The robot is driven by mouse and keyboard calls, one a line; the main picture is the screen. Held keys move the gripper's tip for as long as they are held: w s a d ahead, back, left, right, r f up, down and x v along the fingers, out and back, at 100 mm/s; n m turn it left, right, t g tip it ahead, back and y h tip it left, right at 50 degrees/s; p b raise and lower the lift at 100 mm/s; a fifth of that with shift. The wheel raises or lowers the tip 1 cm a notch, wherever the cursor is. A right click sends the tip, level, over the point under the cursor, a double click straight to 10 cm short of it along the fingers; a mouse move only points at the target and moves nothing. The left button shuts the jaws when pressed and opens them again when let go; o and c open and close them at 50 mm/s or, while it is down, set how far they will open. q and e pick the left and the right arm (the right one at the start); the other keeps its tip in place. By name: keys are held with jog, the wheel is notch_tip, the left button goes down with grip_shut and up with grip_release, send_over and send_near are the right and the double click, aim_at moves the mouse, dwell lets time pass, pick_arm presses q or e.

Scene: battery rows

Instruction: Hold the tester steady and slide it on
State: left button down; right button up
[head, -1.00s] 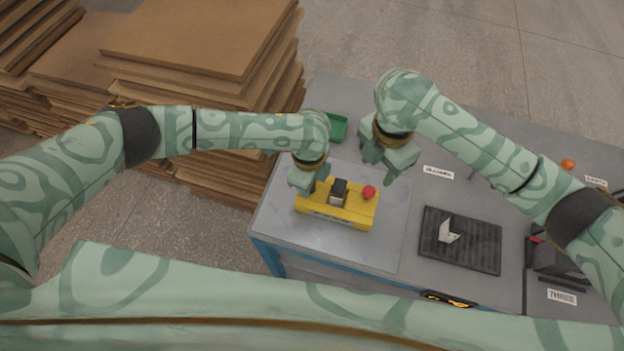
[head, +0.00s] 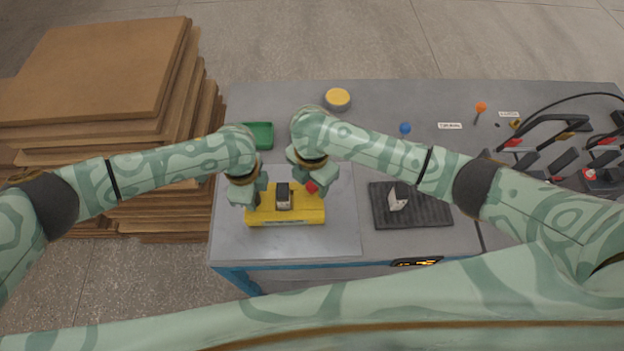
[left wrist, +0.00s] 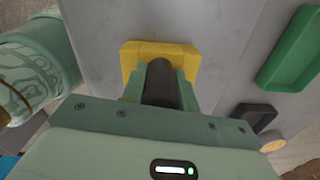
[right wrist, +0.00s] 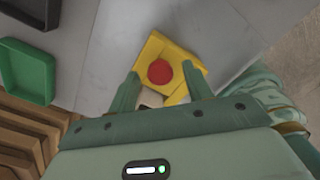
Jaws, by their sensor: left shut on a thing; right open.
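The tester is a yellow block (head: 288,214) on a grey mat at the table's left end. A small black-and-white piece (head: 283,197) stands at its middle, and a red button (right wrist: 160,72) is on its right part. My left gripper (head: 243,198) is at the tester's left end. In the left wrist view it (left wrist: 161,78) is shut on a dark upright grip (left wrist: 160,85), with yellow behind. My right gripper (head: 312,182) is over the right end. In the right wrist view its fingers (right wrist: 160,80) are apart, on either side of the button; contact is unclear.
A ribbed black pad (head: 430,213) with a small white-and-dark piece (head: 398,197) lies right of the grey mat (head: 345,235). A green tray (head: 259,135) and a yellow-topped round tin (head: 337,98) are behind. Black equipment with cables crowds the right. Stacked boards (head: 90,70) stand left.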

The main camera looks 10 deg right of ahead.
jog(key=shift+f, duration=0.1)
grip_shut()
jog(key=shift+s+a, duration=0.2)
jog(key=shift+s, duration=0.95)
jog(key=shift+s+a, duration=0.15)
jog(key=shift+s, duration=0.95)
grip_release()
notch_tip(320, 180, up, 12)
jog(key=shift+w, duration=0.1)
